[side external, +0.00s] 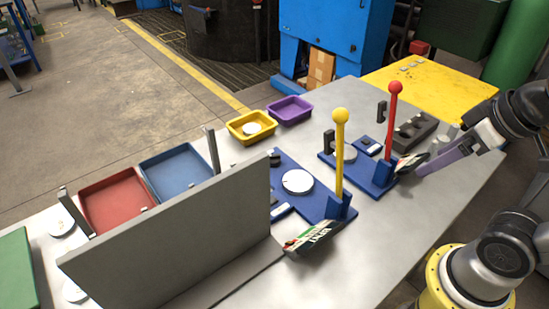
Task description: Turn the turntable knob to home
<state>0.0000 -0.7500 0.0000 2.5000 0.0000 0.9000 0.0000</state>
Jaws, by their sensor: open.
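No knob is clearly labelled as the turntable knob. A large white round dial (298,181) lies on the nearer blue base plate (318,205), beside a lever with a yellow ball (340,115). A smaller pale dial (345,154) sits on the farther blue base, beside a lever with a red ball (395,87). Their pointer marks are too small to read. My gripper (455,146) is open at the right, low over the table by the dark control box (415,131). It is apart from both dials. Its fingertips are hard to make out.
A tall grey panel (180,235) stands in front, hiding part of the table. Red (115,202), blue (177,172), yellow (252,127) and purple (290,110) trays line the back. Tilted label plates (313,240) stand in front of the levers. The table's right front is clear.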

